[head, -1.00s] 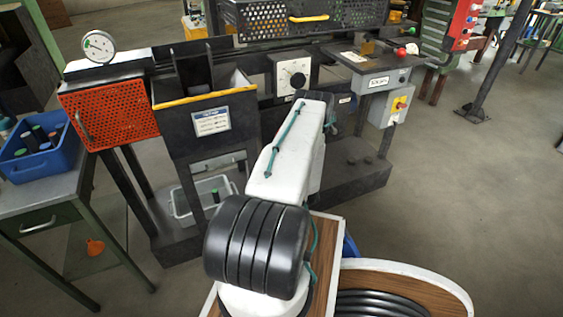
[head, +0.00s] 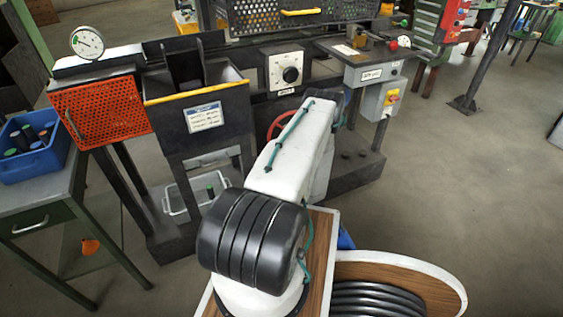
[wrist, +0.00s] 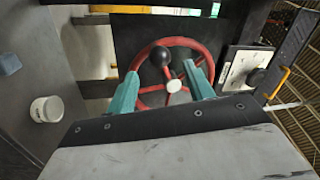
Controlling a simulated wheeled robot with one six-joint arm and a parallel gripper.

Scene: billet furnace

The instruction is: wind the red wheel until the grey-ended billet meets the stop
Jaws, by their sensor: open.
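The red wheel (wrist: 143,68) faces me in the wrist view, with a pale hub and a black knob on its upper rim. In the head view a piece of the wheel (head: 274,127) shows left of my forearm; the rest is hidden. My gripper (wrist: 160,72) has two teal fingers apart in front of the wheel, with the black knob between them in the picture; I cannot tell whether they touch it. In the head view my arm hides the gripper. I cannot make out the grey-ended billet or the stop.
A dial plate (head: 289,72) sits above the wheel, with a switch box (head: 382,100) to its right. An orange mesh guard (head: 100,112) and a yellow-edged hopper (head: 199,95) stand left. A blue bin (head: 35,165) holds several dark cylinders.

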